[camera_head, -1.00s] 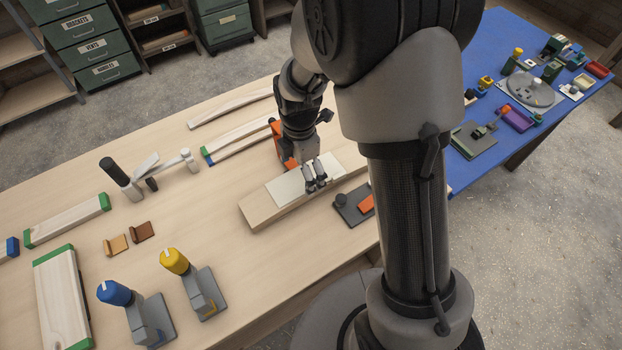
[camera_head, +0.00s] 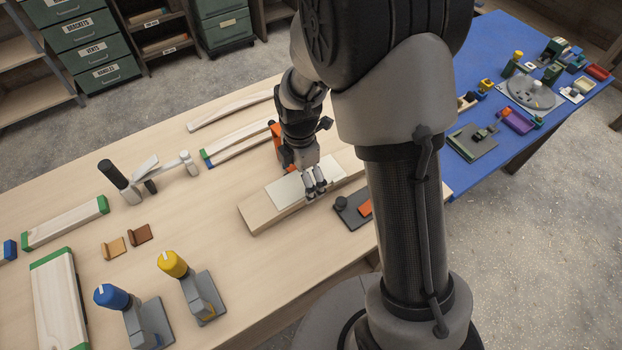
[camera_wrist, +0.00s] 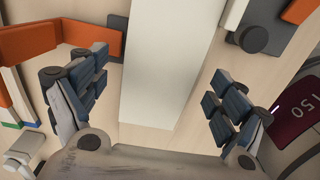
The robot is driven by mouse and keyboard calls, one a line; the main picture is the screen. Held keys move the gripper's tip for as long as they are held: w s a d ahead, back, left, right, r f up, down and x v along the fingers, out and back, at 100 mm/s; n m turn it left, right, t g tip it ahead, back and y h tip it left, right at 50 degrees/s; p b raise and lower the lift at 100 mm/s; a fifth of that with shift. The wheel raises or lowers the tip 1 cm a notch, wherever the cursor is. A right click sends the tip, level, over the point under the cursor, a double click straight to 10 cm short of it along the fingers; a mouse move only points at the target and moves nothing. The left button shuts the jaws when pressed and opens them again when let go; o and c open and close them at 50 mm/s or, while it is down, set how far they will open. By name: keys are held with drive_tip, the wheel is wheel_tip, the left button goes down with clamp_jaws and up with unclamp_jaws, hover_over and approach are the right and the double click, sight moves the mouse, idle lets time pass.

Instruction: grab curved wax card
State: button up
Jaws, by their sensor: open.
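My gripper (camera_head: 314,188) is over a pale wooden block at mid-table, beside a thin white sheet (camera_head: 288,190) on that block. In the wrist view my gripper (camera_wrist: 158,72) is open, its two fingers apart on either side of a long white piece (camera_wrist: 160,60); I see nothing gripped. I cannot tell whether a finger touches it. No thing is clearly marked as the curved wax card. A tan card (camera_head: 114,248) and a brown card (camera_head: 140,234), each with a raised edge, lie left of my gripper in the head view.
A dark grey plate (camera_head: 350,214) with a knob and an orange piece lies right of the block. Orange parts (camera_wrist: 30,42) are at left in the wrist view. Blue-topped (camera_head: 112,297) and yellow-topped (camera_head: 172,264) tools stand at the front. Table around the two cards is mostly clear.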

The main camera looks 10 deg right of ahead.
drive_tip(key=c, duration=0.8)
drive_tip(key=shift+r, duration=0.1)
